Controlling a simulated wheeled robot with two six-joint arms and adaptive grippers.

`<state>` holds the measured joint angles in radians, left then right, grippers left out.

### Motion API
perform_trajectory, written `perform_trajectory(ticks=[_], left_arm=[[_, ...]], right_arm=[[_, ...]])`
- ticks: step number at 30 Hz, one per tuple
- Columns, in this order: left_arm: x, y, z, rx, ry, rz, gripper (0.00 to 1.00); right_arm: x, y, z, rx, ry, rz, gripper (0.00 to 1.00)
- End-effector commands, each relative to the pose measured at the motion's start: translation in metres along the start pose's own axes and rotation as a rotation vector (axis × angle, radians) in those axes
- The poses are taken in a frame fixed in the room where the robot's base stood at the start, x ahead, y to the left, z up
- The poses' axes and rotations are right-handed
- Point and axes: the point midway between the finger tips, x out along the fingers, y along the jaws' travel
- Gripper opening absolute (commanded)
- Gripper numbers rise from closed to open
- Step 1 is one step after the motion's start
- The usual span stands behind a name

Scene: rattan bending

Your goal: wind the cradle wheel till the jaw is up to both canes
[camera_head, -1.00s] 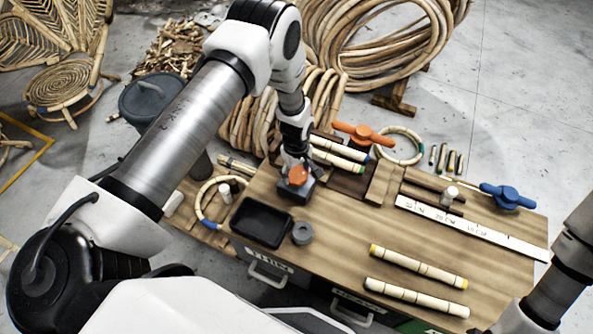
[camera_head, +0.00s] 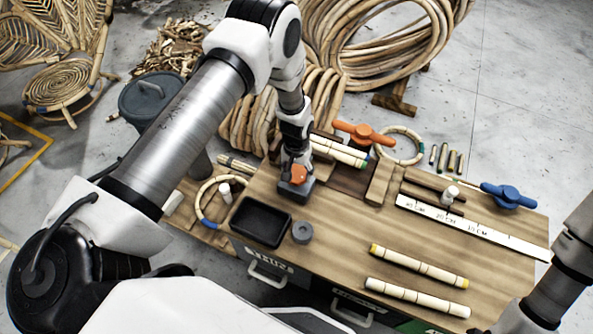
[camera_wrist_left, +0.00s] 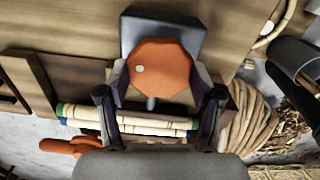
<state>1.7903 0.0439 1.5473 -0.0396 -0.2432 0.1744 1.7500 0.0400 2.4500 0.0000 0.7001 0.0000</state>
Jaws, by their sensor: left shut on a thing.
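The orange cradle wheel (camera_head: 299,174) sits on a dark grey block (camera_head: 294,190) at the left of the workbench. My left gripper (camera_head: 297,163) comes down from above and is shut on the wheel. The left wrist view shows the eight-sided wheel (camera_wrist_left: 158,68) between its fingers. The jaw's contact with the canes is hidden by my gripper. My right gripper is out of view.
An orange handle (camera_head: 363,133) stands behind the canes and a blue one (camera_head: 508,196) at the right. A black tray (camera_head: 261,222) and grey ring (camera_head: 302,232) are in front. Two loose canes (camera_head: 418,266) (camera_head: 416,297) lie at the front right.

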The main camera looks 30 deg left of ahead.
Motion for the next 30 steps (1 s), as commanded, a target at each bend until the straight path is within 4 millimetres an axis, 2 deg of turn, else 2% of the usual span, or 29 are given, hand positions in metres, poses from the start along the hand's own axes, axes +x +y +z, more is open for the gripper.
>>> perform_trajectory(ticks=[9, 24, 25, 26, 27, 30], left_arm=[[-0.0004, 0.0000, -0.0008, 0.118, 0.002, 0.000, 0.30], [-0.0005, 0.0001, -0.0010, 0.137, 0.003, 0.000, 0.30], [-0.0005, 0.0001, -0.0010, 0.136, 0.003, 0.000, 0.76], [-0.0005, 0.0001, -0.0010, 0.136, 0.003, 0.000, 0.86], [-0.0005, 0.0001, -0.0009, 0.136, 0.002, 0.000, 0.90], [-0.0003, 0.0000, -0.0006, 0.136, 0.002, 0.000, 0.90]], right_arm=[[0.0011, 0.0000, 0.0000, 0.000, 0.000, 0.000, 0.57], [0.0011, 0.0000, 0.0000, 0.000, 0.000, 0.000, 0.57], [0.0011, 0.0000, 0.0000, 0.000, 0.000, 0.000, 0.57], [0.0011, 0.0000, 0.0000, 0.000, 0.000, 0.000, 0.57], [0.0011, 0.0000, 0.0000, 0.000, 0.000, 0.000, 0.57], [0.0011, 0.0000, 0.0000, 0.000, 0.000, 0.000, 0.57]])
